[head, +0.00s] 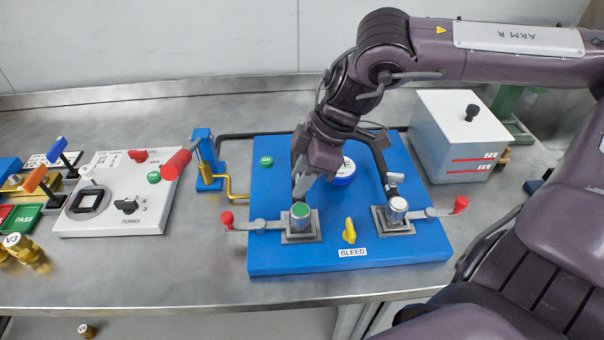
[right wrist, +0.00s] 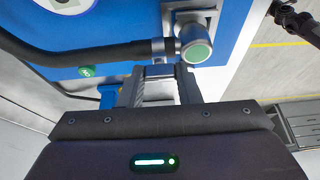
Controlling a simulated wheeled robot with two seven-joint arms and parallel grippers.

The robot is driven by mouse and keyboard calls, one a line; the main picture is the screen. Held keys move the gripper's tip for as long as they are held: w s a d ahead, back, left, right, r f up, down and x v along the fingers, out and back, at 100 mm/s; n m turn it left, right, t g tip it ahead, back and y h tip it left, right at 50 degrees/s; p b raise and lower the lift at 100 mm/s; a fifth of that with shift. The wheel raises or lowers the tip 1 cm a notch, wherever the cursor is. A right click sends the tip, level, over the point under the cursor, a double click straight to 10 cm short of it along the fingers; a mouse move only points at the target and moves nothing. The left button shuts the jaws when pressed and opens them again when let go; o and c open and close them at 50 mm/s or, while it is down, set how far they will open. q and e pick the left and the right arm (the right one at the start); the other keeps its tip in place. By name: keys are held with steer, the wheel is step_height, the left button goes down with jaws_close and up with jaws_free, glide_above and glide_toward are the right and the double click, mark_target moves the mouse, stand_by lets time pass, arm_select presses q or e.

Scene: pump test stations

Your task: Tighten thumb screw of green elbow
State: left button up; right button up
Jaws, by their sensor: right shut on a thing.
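The green elbow (head: 300,217) is a metal fitting with a green cap, in a square grey seat at the front left of the blue plate (head: 280,260). It also shows in the right wrist view (right wrist: 194,45), with a black hose (right wrist: 110,55) running to it. My right gripper (head: 301,192) points down just behind the green elbow. In the right wrist view its fingers (right wrist: 162,78) are shut on a small grey part at the elbow's side, which looks like the thumb screw; the fingers mostly hide it. My left gripper is not in view.
A white-capped elbow (head: 397,208) sits to the right. Red-knobbed levers (head: 227,219) flank both seats. A yellow bleed valve (head: 349,232) stands between them. A grey box (head: 460,135) is at the back right, a white turns panel (head: 115,200) at the left.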

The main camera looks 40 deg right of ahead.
steer(key=o, duration=1)
steer(key=shift+v, duration=3.95)
steer(key=shift+a, duration=0.1)
